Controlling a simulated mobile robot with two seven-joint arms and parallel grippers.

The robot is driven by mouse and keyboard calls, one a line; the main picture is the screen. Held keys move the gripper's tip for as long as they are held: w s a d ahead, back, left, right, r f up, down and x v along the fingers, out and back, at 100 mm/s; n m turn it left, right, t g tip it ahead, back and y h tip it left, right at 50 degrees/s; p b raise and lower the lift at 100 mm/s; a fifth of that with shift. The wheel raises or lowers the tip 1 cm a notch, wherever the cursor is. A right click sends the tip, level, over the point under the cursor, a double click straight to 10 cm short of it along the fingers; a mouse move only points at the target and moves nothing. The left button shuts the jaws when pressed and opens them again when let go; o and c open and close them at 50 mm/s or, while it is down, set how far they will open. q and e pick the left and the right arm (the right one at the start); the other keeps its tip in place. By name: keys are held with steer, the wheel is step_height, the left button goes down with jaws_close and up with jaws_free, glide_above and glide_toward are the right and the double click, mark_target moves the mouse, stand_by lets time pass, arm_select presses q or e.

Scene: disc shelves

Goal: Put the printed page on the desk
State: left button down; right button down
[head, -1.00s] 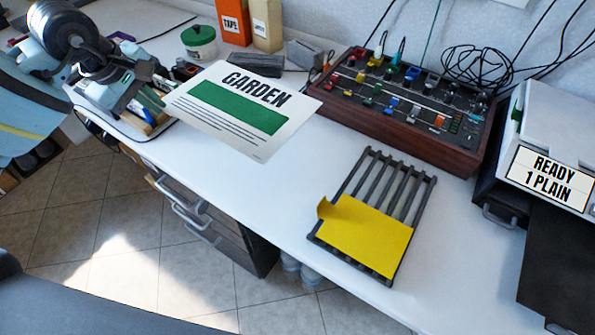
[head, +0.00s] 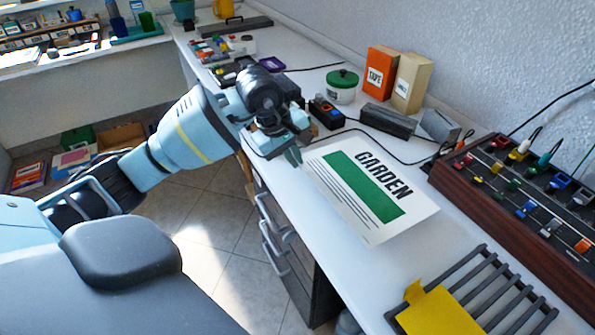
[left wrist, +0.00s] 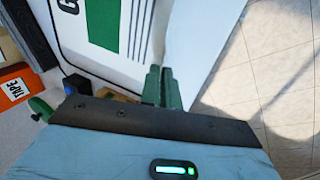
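The printed page (head: 421,219), white with the word GARDEN and a green block, is over the white desk (head: 318,262) in the head view. Its left edge is at my left gripper (head: 293,156). In the left wrist view the green fingers of my left gripper (left wrist: 162,88) are close together at the edge of the page (left wrist: 92,44), shut on it. The page looks flat and close to the desk top; I cannot tell whether it touches. My right gripper is not in view.
A yellow sheet (head: 440,314) lies on a dark slatted rack (head: 490,275) at the front right. A wood-sided control panel (head: 510,215) stands right of the page. A green-lidded jar (head: 342,87), orange TAPE box (head: 380,73) and grey block (head: 387,121) stand behind.

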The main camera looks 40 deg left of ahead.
mark_target(299, 179)
arm_select(q)
steer(key=shift+f, duration=2.1)
steer(key=c, duration=1.6)
jaws_free()
steer(key=shift+c, duration=0.2)
steer(key=shift+r, duration=0.2)
steer(key=v, duration=1.1)
steer(key=shift+s+r+p, duration=0.15)
steer(key=shift+r+p, duration=0.2)
steer(key=shift+p, duration=0.05)
steer(key=shift+a, duration=0.15)
